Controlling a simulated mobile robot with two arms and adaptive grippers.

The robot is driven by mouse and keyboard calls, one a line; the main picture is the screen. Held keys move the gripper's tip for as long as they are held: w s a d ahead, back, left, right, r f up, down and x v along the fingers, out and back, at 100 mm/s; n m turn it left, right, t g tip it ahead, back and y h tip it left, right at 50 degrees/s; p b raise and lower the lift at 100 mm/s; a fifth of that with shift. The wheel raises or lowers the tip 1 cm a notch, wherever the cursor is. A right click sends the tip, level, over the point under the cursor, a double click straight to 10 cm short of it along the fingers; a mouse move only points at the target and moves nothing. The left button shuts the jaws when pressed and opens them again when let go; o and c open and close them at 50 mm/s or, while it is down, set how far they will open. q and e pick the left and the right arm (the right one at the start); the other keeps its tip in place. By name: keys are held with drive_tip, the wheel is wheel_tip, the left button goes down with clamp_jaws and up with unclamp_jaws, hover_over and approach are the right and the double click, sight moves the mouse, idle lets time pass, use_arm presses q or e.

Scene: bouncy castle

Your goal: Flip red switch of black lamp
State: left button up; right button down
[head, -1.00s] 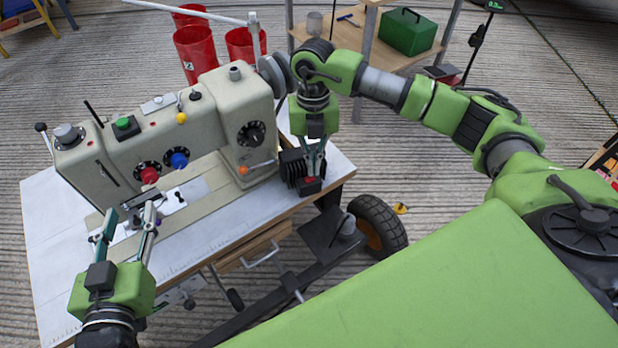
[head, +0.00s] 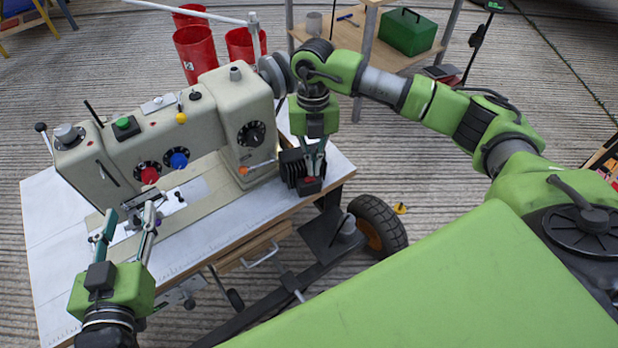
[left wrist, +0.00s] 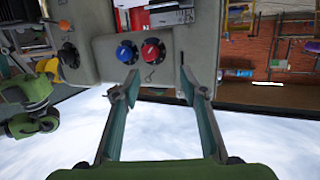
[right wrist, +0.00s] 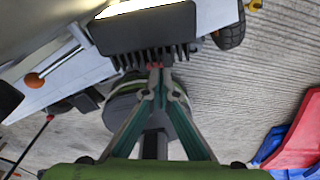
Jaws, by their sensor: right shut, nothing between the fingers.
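The black lamp (head: 291,170) with cooling fins is at the right end of the sewing machine, near the table's right edge. In the right wrist view the lamp (right wrist: 145,30) shows a bright white strip along its far side. Its red switch (head: 310,183) is at the lamp's front. My right gripper (head: 312,170) is shut and empty, with its tips at the red switch (right wrist: 155,66); whether they touch cannot be told. The tips partly cover the switch. My left gripper (head: 126,212) is open and empty, at the left end of the machine, away from the lamp.
The beige sewing machine (head: 205,125) with coloured knobs stands on the white-topped table (head: 55,240). An orange-tipped lever (head: 262,166) sticks out close to the lamp. Red bins (head: 197,52) and a shelf with a green box (head: 408,32) are behind.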

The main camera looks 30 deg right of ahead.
use_arm(q)
drive_tip(key=shift+w+d+r+t+b, duration=0.2)
drive_tip(key=shift+r+t, duration=0.2)
drive_tip(key=shift+r, duration=0.4)
drive_tip(key=shift+w+d+r+t+b, duration=0.15)
drive_tip(key=shift+r+t, duration=0.25)
drive_tip(key=shift+r, duration=0.4)
use_arm(e)
drive_tip(key=shift+f, duration=0.6)
